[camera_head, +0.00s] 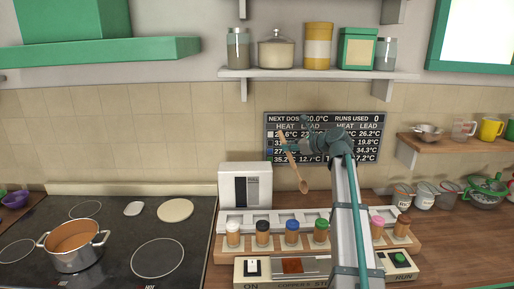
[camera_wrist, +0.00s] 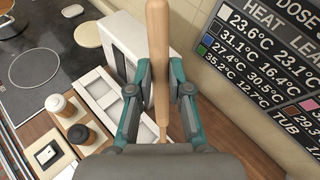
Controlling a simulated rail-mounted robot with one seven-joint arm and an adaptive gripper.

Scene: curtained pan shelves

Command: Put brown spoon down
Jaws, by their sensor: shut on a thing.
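A brown wooden spoon (camera_head: 293,165) is held in the air in front of the wall display, slanted with its bowl end low. My gripper (camera_head: 291,147) is shut on its handle. In the wrist view the spoon (camera_wrist: 158,60) runs lengthwise between the two teal fingers of my gripper (camera_wrist: 156,80). The spoon's bowl is hidden in the wrist view. Below is the counter device with a white slotted tray (camera_head: 275,221) and several capped jars, such as the blue-capped jar (camera_head: 292,232).
A steel pot (camera_head: 74,250) stands on the black stove (camera_head: 150,225) at left. A white box (camera_head: 245,186) stands behind the tray. The display (camera_head: 325,137) hangs on the wall. A shelf with canisters (camera_head: 318,74) is above. Cups and a colander (camera_head: 486,190) are at right. Wooden counter at far right front is free.

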